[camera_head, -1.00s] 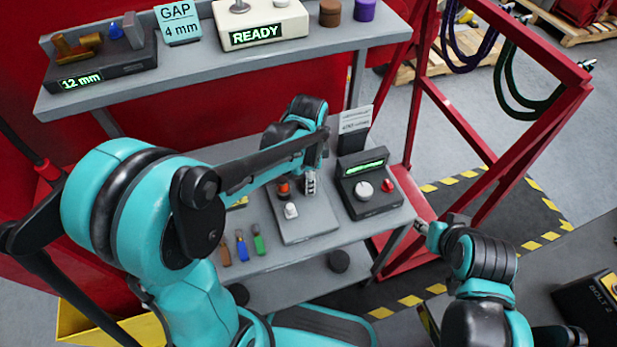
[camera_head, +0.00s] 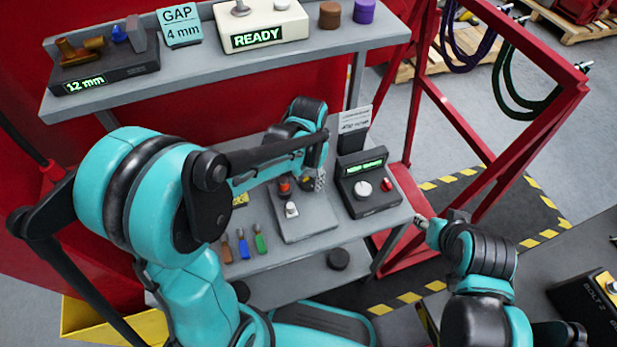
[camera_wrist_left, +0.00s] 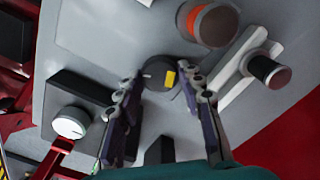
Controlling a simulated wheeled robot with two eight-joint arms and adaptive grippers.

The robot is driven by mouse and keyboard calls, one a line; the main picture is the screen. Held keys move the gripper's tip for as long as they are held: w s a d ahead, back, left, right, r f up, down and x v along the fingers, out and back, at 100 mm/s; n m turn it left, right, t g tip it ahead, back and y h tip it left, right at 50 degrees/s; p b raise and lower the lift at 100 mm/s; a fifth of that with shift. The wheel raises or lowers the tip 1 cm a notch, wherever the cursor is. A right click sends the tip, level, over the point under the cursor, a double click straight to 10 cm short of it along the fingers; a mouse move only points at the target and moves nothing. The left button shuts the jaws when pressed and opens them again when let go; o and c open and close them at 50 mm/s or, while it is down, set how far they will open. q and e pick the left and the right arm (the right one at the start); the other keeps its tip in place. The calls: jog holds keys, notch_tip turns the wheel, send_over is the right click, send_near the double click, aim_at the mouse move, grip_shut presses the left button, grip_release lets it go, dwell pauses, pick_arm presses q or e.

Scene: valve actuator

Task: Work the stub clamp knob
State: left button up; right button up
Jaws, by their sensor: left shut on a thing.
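My left gripper (camera_head: 318,182) reaches down over the grey fixture plate (camera_head: 308,228) on the lower shelf. In the left wrist view its two fingers (camera_wrist_left: 165,84) sit on either side of a round dark knob (camera_wrist_left: 156,68) with a yellow mark, and they are shut on it. I take this for the stub clamp knob; the arm largely hides it in the head view. My right gripper (camera_head: 421,222) is at the right, beyond the shelf's right end and away from the plate. Its fingers are too small to read.
An orange-banded cylinder (camera_wrist_left: 208,24) and a dark-capped post on a pale bar (camera_wrist_left: 240,68) stand close to the knob. A control box (camera_head: 368,186) with a white dial and red button sits right of the plate. The upper shelf (camera_head: 205,75) overhangs behind.

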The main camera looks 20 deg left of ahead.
aim_at(308, 182)
pick_arm(q)
jog(key=n, duration=0.6)
jog(key=shift+n, duration=0.3)
jog(key=n, duration=0.6)
jog(key=shift+p, duration=0.35)
jog(key=o, duration=1.2)
jog(key=shift+c, duration=0.2)
notch_tip(308, 182, up, 12)
